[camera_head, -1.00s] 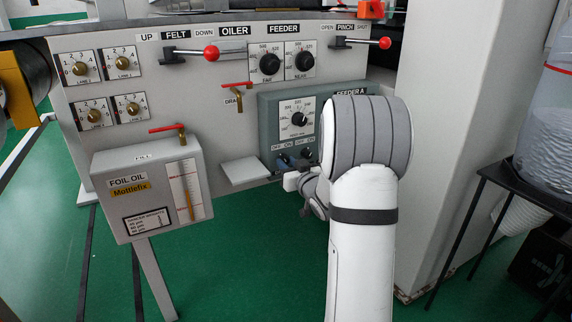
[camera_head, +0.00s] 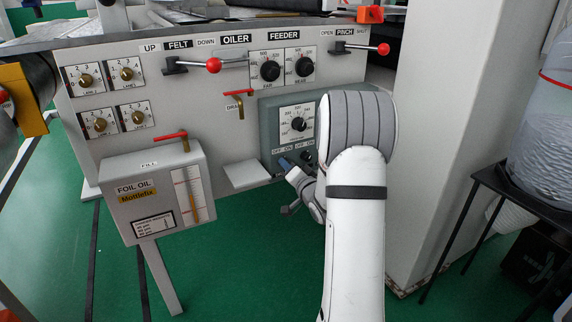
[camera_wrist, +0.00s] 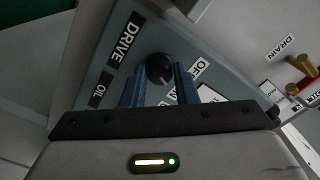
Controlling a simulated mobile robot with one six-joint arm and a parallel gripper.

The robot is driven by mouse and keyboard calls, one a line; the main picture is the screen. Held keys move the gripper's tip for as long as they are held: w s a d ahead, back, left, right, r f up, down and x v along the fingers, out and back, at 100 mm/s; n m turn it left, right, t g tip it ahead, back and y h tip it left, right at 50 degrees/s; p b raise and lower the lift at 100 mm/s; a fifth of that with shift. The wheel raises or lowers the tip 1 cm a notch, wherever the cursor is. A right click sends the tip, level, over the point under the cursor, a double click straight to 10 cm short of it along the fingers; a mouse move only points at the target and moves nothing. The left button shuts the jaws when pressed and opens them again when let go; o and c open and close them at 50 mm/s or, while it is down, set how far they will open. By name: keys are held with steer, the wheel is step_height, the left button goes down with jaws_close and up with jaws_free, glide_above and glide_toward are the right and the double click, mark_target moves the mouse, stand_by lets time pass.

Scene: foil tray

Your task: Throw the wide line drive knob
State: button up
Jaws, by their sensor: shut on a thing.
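In the wrist view, a round black knob (camera_wrist: 159,68) sits on a blue-grey panel beside a DRIVE label (camera_wrist: 127,41). My gripper (camera_wrist: 160,80) has its blue fingers on either side of it, shut on the knob. The held knob is hidden by the gripper there. I cannot read any "wide line" wording.
A small grey shelf (camera_head: 246,174) juts out left of my gripper. The FOIL OIL box (camera_head: 152,190) stands further left. A red-handled drain valve (camera_head: 240,100) is above the shelf. A pale column (camera_head: 450,120) rises right of my arm.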

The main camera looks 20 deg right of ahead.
steer(key=shift+m+p, duration=0.35)
steer(key=shift+m, duration=0.45)
steer(key=o, duration=1)
steer(key=s+p, duration=0.1)
steer(key=s, duration=0.3)
steer(key=s+p, duration=0.1)
steer(key=s, duration=0.2)
steer(key=shift+s+d, duration=0.2)
steer(key=shift+s, duration=0.2)
